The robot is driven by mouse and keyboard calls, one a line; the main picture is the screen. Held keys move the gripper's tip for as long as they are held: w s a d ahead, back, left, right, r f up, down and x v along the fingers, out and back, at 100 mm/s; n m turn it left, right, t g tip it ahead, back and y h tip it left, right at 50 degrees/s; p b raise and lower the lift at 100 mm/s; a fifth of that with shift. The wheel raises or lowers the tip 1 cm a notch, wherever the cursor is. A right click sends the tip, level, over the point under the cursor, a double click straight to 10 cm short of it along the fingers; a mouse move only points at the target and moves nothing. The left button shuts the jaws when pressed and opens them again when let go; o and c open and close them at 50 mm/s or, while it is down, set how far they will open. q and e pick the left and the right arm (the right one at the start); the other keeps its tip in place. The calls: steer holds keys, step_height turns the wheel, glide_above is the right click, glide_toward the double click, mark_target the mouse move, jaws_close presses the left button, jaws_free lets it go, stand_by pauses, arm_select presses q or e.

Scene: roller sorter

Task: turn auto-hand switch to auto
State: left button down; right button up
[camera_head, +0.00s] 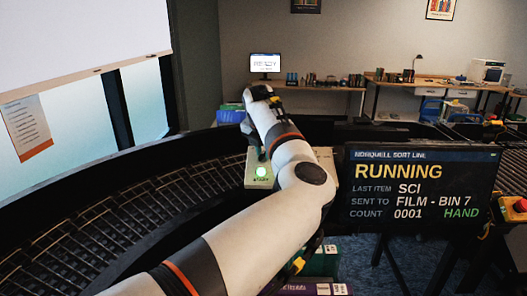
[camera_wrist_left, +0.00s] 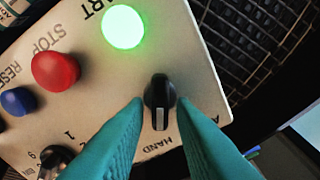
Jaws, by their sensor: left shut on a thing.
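The auto-hand switch (camera_wrist_left: 160,91) is a black knob with a white pointer line on a cream control panel (camera_wrist_left: 110,75). In the left wrist view its line points toward the printed word HAND. In the head view the panel (camera_head: 253,184) shows below my left wrist, and the gripper (camera_head: 261,153) is small and dark there. My right gripper is not in view.
The panel also has a lit green button (camera_wrist_left: 123,27), a red STOP button (camera_wrist_left: 56,70), a blue button (camera_wrist_left: 18,101) and another black knob (camera_wrist_left: 57,160). A display (camera_head: 420,185) reads RUNNING and HAND. A curved roller conveyor (camera_head: 130,220) runs on the left.

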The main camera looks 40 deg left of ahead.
arm_select(q)
steer(key=n+b, duration=0.2)
steer(key=shift+f+b, duration=0.15)
steer(key=shift+b, duration=0.15)
steer(key=n+b, duration=0.2)
steer(key=n, duration=0.2)
steer(key=shift+a+y, duration=0.15)
steer(key=shift+y, duration=0.15)
steer(key=n, duration=0.2)
steer(key=shift+s+r+n, duration=0.1)
steer(key=shift+r+n, duration=0.1)
steer(key=shift+n, duration=0.1)
steer(key=shift+s+a+n+g+b, duration=0.1)
steer(key=shift+n+g+b, duration=0.25)
steer(key=shift+n, duration=1.25)
steer(key=c, duration=1.5)
jaws_free()
